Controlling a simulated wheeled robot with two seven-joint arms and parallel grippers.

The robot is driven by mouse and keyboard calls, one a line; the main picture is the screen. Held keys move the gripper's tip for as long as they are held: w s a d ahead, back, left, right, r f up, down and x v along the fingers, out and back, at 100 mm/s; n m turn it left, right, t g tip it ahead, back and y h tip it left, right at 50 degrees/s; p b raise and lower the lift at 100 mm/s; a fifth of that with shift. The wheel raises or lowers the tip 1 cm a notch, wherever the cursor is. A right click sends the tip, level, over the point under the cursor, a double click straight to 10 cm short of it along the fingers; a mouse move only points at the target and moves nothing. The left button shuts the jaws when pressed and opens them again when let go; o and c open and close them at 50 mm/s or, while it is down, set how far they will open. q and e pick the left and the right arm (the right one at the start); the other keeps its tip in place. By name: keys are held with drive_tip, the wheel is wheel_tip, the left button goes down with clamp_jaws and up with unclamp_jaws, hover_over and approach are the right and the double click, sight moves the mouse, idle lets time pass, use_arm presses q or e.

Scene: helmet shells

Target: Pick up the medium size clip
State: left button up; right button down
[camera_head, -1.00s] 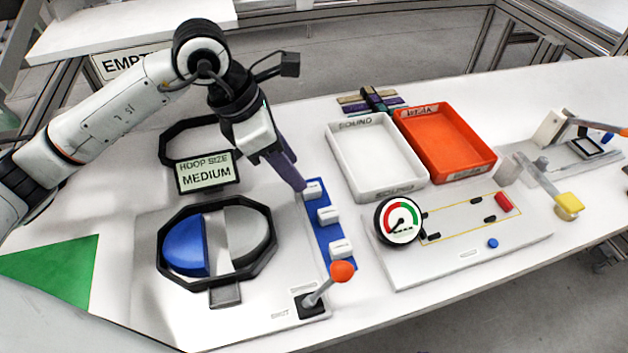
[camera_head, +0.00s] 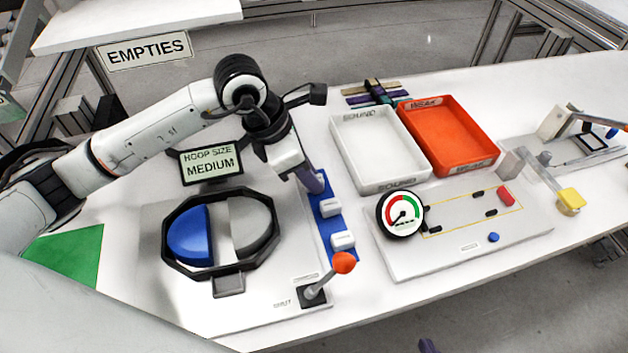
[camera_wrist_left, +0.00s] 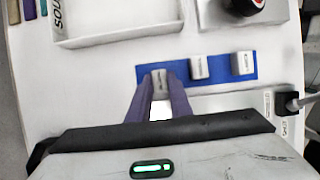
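Three white clips stand in a row on a blue strip (camera_head: 323,224). The far clip (camera_wrist_left: 159,82) is between the two purple fingertips of my left gripper (camera_wrist_left: 160,84). In the head view my left gripper (camera_head: 316,185) mostly hides this clip. Whether the fingers press on it I cannot tell. The middle clip (camera_head: 329,208) and near clip (camera_head: 342,240) stand free; the wrist view shows them too (camera_wrist_left: 199,67) (camera_wrist_left: 242,63). Their labels are too small to read. The sign (camera_head: 211,164) reads "HOOP SIZE MEDIUM". A purple tip, apparently my right gripper (camera_head: 428,346), shows at the bottom edge.
A black hoop (camera_head: 171,254) surrounds a blue half and a grey half left of the strip. An orange-knobbed lever (camera_head: 343,263) stands near the strip's front end. A white tray (camera_head: 397,184), red tray (camera_head: 470,165) and gauge (camera_head: 402,214) are to the right.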

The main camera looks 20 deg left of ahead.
use_arm(q)
clamp_jaws()
drive_tip(key=shift+r, duration=0.1)
